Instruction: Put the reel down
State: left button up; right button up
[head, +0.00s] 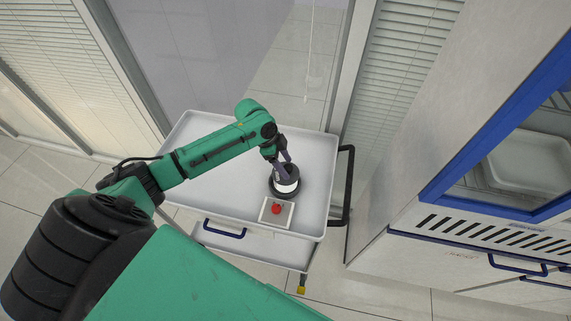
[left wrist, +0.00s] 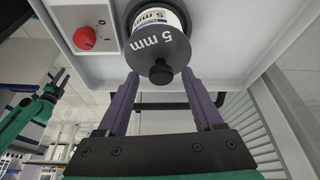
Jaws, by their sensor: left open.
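The reel (head: 286,185) has black flanges, a white label and a dark knob on its end. It stands upright on the white cart top (head: 226,128), near its right front part. In the left wrist view the reel (left wrist: 160,45) shows "5 mm" on its flange. My left gripper (head: 283,160) is at the reel's knob end. In the left wrist view its two purple fingers (left wrist: 163,80) are apart, one on each side of the knob, with gaps visible. My right gripper (left wrist: 56,80) shows small and far off at the left of that view; its jaws are unclear.
A white plate with a red knob (head: 277,209) is on the cart just in front of the reel. The cart has a black side handle (head: 346,185) and a blue front handle (head: 224,230). A blue-framed cabinet (head: 440,180) stands to the right. The cart's back left is clear.

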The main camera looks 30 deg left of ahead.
pick_arm(q)
jog(key=b+v, duration=0.1)
jog(key=v, duration=1)
jog(key=shift+r+b, duration=0.3)
jog(key=shift+b, duration=0.1)
jog(key=shift+a, duration=0.15)
